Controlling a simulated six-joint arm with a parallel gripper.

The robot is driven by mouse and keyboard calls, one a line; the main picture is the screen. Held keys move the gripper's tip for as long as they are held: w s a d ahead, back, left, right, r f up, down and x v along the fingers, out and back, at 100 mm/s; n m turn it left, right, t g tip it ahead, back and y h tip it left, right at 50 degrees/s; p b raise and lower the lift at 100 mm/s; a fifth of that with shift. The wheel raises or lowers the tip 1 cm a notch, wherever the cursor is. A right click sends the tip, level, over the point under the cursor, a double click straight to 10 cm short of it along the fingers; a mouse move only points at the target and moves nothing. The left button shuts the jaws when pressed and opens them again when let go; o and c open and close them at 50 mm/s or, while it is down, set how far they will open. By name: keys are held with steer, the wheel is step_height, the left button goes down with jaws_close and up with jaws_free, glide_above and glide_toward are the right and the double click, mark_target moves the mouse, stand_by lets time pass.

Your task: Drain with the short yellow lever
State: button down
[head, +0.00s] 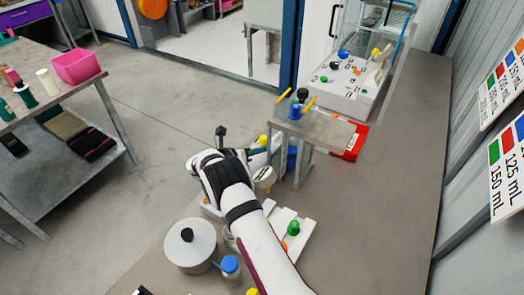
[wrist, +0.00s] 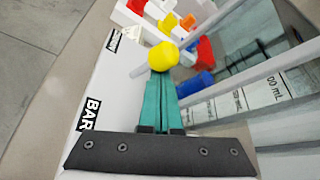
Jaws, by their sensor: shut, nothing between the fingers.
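A yellow round knob (wrist: 163,56) on a short pale rod is just beyond my fingertips in the wrist view. It looks like the short yellow lever, but I cannot tell for sure. My gripper (wrist: 163,76) has its teal fingers together, with nothing between them. The fingertips are right at the knob's near side; I cannot tell whether they touch it. In the head view, my gripper (head: 272,143) is beside a small grey stand, and a bit of yellow (head: 263,140) shows there. My arm hides much of the apparatus below.
A clear vessel with mL markings (wrist: 260,95) is close on the right of my fingers. A white panel (wrist: 105,85) lettered BAR is on the left. The grey stand (head: 335,131) carries yellow handles. A round lidded pot (head: 190,255) and a blue-capped bottle (head: 230,265) stand nearer.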

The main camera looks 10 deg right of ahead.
steer(key=shift+w+a+r, duration=0.2)
steer(key=shift+w+a, duration=0.6)
stand_by(0.5)
steer(key=s+a+r, duration=0.1)
steer(key=s+a, duration=0.2)
steer(key=a, duration=0.6)
steer(key=s+d+r+m, duration=0.1)
steer(key=r+m+g, duration=0.1)
steer(key=r, duration=0.1)
steer(key=s+d+r+m, duration=0.1)
steer(key=shift+s+d+r+m+g+y, duration=0.15)
steer(key=shift+s+d+m+g+y, duration=0.15)
steer(key=shift+s+m+g, duration=0.1)
steer(key=s+d+r+m+g+y, duration=0.3)
steer(key=s+r+m, duration=0.2)
steer(key=s+m, duration=0.35)
steer(key=s+d+r+m+g+y, duration=0.2)
steer(key=s+d+r+m, duration=0.25)
steer(key=s+m, duration=0.4)
steer(key=s+a+m+y, duration=0.4)
steer(key=s+m, duration=0.4)
steer(key=s, duration=0.4)
steer(key=s+a+m+y, duration=0.3)
steer(key=s+m, duration=0.5)
steer(key=s, duration=0.5)
steer(key=shift+s+a+r+y, duration=0.15)
steer(key=shift+a+r+y, duration=0.2)
steer(key=shift+y, duration=0.15)
